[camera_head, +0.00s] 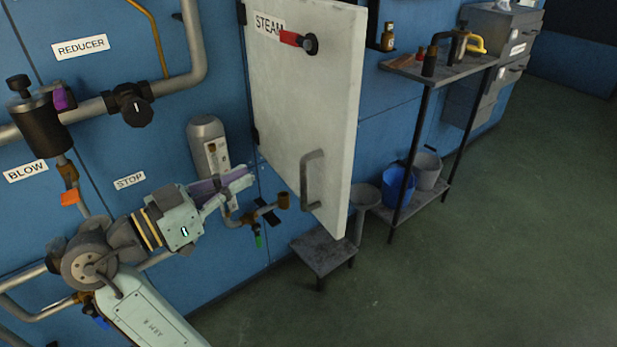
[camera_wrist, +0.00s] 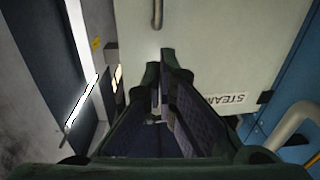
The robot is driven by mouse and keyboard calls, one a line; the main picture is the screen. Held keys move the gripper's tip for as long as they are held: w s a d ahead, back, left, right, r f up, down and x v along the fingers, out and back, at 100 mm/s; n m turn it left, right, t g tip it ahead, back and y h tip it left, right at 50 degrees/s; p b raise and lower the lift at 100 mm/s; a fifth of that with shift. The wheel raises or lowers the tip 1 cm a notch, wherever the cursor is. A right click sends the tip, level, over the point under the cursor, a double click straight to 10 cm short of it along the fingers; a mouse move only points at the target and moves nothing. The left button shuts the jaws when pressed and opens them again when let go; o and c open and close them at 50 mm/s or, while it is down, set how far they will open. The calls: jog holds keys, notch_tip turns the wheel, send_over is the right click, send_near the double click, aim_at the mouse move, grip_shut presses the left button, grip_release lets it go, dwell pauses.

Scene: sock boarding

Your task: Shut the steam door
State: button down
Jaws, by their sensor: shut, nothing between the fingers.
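The steam door (camera_head: 302,95) is a pale panel labelled STEAM, standing swung out from the blue wall on hinges at its left edge. It has a grey bar handle (camera_head: 312,180) near its lower right and a red-handled latch (camera_head: 297,40) near its top. My gripper (camera_head: 245,178) is shut and empty, left of the door's lower part. In the wrist view my gripper (camera_wrist: 160,75) points toward the door (camera_wrist: 215,55), whose label appears upside down. Part of the handle (camera_wrist: 157,14) shows at the top edge there. I cannot tell whether the fingers touch the door.
A small grey stool (camera_head: 322,252) stands below the door. A shelf (camera_head: 440,72) with bottles and a pot stands to the right, with a blue bucket (camera_head: 398,186) low down. Pipes and a black valve knob (camera_head: 130,104) are at the left. The green floor at right is clear.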

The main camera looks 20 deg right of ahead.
aim_at(335, 165)
jog(key=d+g+p, duration=0.1)
jog(key=d, duration=0.3)
jog(key=d+f+m+g+p, duration=0.1)
jog(key=d, duration=0.4)
jog(key=d+m+p, duration=0.1)
jog(key=d, duration=0.4)
jog(key=shift+w+d+f+g, duration=0.25)
jog(key=shift+w+g, duration=0.1)
jog(key=shift+g, duration=0.05)
jog(key=shift+w+d, duration=0.15)
jog(key=shift+d, duration=0.35)
